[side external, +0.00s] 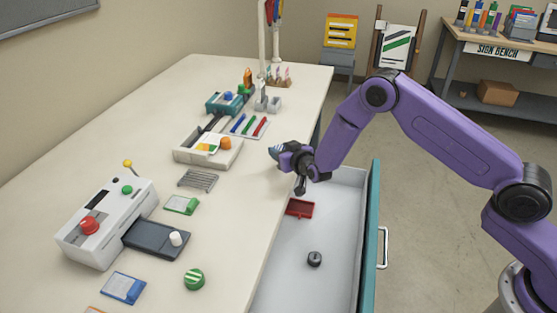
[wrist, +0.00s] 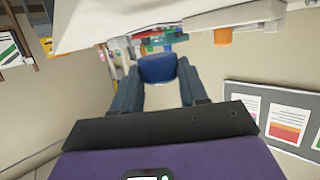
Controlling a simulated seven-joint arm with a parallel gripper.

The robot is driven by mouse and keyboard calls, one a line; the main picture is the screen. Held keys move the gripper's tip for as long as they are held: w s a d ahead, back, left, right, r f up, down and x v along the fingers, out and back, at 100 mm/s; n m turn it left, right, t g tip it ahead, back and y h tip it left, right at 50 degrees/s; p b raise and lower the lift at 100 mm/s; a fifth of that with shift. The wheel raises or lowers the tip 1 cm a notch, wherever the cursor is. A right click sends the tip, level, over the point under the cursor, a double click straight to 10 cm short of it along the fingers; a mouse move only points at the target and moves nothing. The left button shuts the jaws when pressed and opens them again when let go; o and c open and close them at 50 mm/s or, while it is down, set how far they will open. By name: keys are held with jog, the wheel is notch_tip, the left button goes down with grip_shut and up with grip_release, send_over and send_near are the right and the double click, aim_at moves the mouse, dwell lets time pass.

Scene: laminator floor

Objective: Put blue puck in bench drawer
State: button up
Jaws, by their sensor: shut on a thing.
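The blue puck (wrist: 158,68) sits between my two fingertips in the wrist view. My gripper (wrist: 158,78) is shut on it. In the side view my gripper (side external: 281,152) is near the bench's right edge, by the far end of the open drawer, with its fingers pointing left toward the bench. Its height above the bench is hard to judge. The puck is mostly hidden by the fingers there. The bench drawer (side external: 335,240) is pulled out, light grey inside with a teal front.
On the bench (side external: 235,215) are a laminator (side external: 106,222), a green striped puck (side external: 194,279) and an open box (side external: 208,157) with an orange piece (side external: 225,143).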

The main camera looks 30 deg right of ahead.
jog(key=shift+w+a+f, duration=0.1)
jog(key=shift+w+f, duration=0.25)
jog(key=shift+f, duration=0.05)
jog(key=shift+w+a+f, duration=0.1)
jog(key=shift+w+f, duration=0.05)
jog(key=shift+f, duration=0.7)
jog(key=shift+w+f, duration=0.15)
jog(key=shift+f, duration=0.65)
jog(key=shift+f, duration=0.15)
jog(key=o, duration=1)
jog(key=shift+o, duration=0.2)
